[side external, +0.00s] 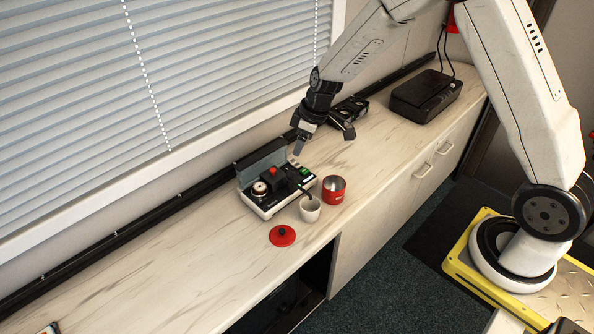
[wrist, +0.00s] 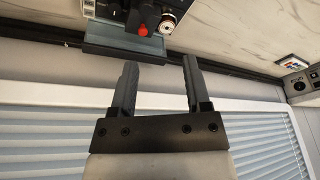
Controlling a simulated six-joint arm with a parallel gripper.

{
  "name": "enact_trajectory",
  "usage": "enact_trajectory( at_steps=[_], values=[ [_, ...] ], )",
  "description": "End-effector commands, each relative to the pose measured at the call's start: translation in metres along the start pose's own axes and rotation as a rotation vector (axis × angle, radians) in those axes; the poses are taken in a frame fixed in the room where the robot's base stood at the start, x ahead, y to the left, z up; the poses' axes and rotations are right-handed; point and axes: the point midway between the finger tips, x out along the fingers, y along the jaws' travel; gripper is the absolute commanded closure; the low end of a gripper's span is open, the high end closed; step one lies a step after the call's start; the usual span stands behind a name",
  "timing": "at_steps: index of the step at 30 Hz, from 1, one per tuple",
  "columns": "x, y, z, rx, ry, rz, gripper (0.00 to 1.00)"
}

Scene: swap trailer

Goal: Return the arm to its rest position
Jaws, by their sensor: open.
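My gripper (side external: 324,141) is open and empty above the counter, behind and to the right of a small machine (side external: 272,184) with a raised grey lid. In the wrist view my gripper (wrist: 158,80) shows two dark fingers set well apart with nothing between them. The machine also shows at the top of the wrist view (wrist: 130,42), with its red knob and grey lid. The fingers appear clear of the machine.
A white cup (side external: 310,209), a red canister (side external: 334,189) and a red lid (side external: 282,236) stand on the pale counter (side external: 190,285) before the machine. A black box (side external: 426,94) sits at the far end. Window blinds (side external: 120,95) line the wall behind.

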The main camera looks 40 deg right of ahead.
Motion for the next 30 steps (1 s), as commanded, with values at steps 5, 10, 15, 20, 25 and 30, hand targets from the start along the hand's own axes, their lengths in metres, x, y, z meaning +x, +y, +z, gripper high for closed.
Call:
enact_trajectory(
  at_steps=[5, 10, 15, 20, 25, 30],
  values=[
    [-0.032, -0.024, 0.025, 0.107, -0.028, 0.034, 0.39],
    [-0.057, -0.047, 0.051, 0.208, -0.047, 0.069, 0.39],
    [-0.078, -0.069, 0.081, 0.308, -0.057, 0.104, 0.39],
    [-0.094, -0.09, 0.111, 0.399, -0.058, 0.136, 0.39],
    [-0.104, -0.106, 0.136, 0.473, -0.055, 0.161, 0.39],
    [-0.108, -0.113, 0.148, 0.509, -0.052, 0.172, 0.39]
  ],
)
